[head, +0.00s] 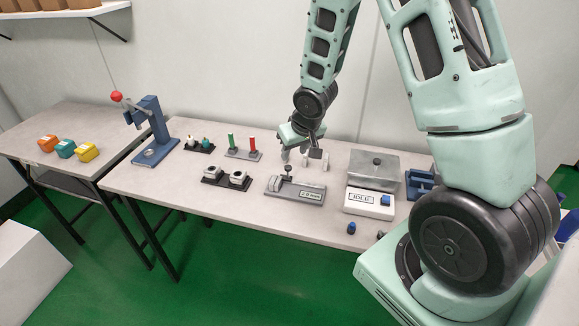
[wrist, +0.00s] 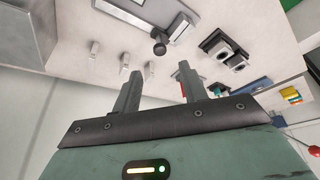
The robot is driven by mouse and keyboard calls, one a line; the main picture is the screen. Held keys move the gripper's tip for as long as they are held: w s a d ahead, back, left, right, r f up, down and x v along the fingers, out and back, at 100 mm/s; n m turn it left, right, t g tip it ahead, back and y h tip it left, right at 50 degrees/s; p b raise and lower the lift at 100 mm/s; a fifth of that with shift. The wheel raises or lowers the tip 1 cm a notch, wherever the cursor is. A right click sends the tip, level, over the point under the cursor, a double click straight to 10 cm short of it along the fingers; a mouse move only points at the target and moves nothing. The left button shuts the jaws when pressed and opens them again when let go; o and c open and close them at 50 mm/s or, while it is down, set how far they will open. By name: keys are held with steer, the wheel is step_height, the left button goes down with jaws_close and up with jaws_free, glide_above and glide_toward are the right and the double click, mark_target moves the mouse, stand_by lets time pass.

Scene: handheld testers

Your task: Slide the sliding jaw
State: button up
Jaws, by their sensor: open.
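The sliding-jaw fixture (head: 297,191) is a low grey block with a labelled front, standing near the table's front edge in the head view. A dark round knob (head: 287,169) rises from its top; the label is too small to read. In the wrist view the knob (wrist: 158,46) shows beyond my fingertips, beside the fixture's grey frame (wrist: 150,14). My gripper (head: 303,151) is above and behind the fixture, tilted. In the wrist view its two grey fingers (wrist: 159,68) are apart, with nothing between them. They appear clear of the knob.
Small pale blocks (wrist: 94,48) stand behind the fixture. Left are a black tray with round parts (head: 226,179), red and green posts (head: 243,148) and a blue lever press (head: 156,130). Right is a grey box with a labelled white front (head: 371,186). Bare tabletop (head: 262,213) lies before the fixture.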

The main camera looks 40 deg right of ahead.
mark_target(288, 167)
steer(key=x, duration=0.7)
steer(key=shift+w+f, duration=0.1)
steer(key=shift+f, duration=0.1)
